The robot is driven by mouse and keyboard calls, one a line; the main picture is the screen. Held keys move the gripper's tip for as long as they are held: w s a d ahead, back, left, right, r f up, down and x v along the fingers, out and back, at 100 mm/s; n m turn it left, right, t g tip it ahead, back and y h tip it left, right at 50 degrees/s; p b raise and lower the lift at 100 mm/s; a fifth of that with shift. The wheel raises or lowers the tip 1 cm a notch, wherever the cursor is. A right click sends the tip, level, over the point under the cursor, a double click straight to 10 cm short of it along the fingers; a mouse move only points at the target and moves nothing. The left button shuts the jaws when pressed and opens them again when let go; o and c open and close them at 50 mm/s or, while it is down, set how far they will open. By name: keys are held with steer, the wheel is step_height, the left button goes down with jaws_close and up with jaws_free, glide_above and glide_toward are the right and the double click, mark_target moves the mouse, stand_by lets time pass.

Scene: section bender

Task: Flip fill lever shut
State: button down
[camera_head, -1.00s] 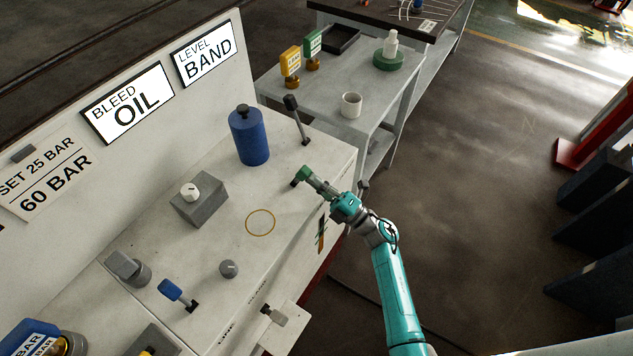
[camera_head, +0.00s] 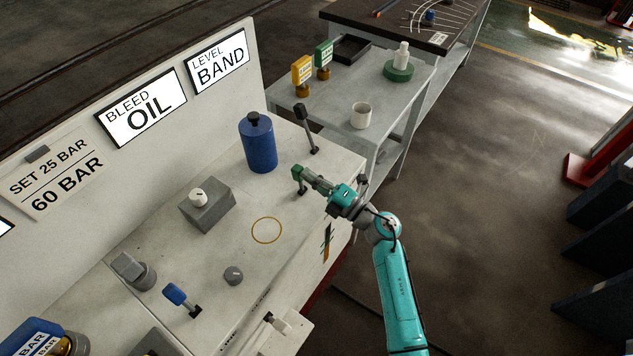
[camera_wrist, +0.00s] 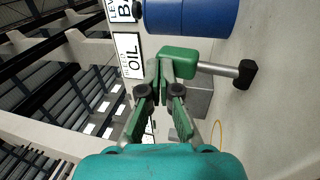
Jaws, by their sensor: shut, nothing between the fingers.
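A lever with a green handle (camera_head: 298,172) stands near the right end of the white bench top. I take it for the fill lever, though no label shows on it. In the wrist view its green handle (camera_wrist: 195,57) joins a grey shaft (camera_wrist: 220,69) and a black pivot (camera_wrist: 244,74). In the head view it stands roughly upright over its dark base. My gripper (camera_head: 308,178) is shut and empty, with its fingertips (camera_wrist: 166,60) right beside the handle. They look to be touching it from the right side in the head view.
A blue cylinder (camera_head: 258,143) and a black-handled lever (camera_head: 306,128) stand behind. A grey box with a white knob (camera_head: 207,204), a blue-handled lever (camera_head: 180,298) and a small grey knob (camera_head: 233,275) are further left. The yellow ring (camera_head: 267,230) marks clear bench top.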

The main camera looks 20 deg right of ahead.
mark_target(301, 169)
steer(key=shift+x, duration=1.55)
steer(key=shift+w, duration=0.1)
